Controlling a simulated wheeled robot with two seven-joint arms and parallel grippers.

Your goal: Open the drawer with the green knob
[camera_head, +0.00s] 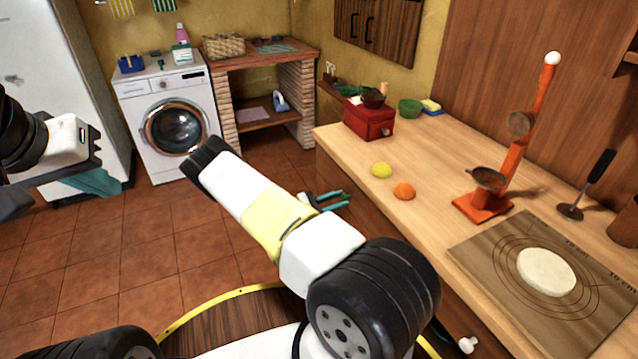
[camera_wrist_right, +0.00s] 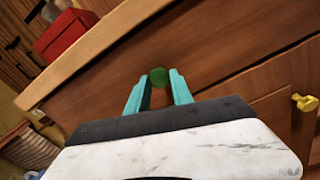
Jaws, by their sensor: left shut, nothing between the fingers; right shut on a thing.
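The green knob (camera_wrist_right: 158,77) shows in the right wrist view, on the brown wooden drawer front (camera_wrist_right: 225,72) below the counter edge. My right gripper (camera_wrist_right: 157,92) has its teal fingers on both sides of the knob and is shut on it. No clear gap shows at the drawer's edges. In the head view my right gripper (camera_head: 330,201) is at the counter's front side, partly behind my own arm, and the knob cannot be made out there. My left gripper (camera_head: 97,182) is at the far left, shut and empty, away from the counter.
The wooden counter (camera_head: 345,140) holds a red box (camera_head: 369,120), a yellow lemon (camera_head: 381,170), an orange (camera_head: 404,191) and a red stand (camera_head: 483,205). A yellow knob (camera_wrist_right: 304,103) sits right of the green one. The tiled floor (camera_head: 150,240) before the washing machine (camera_head: 172,125) is clear.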

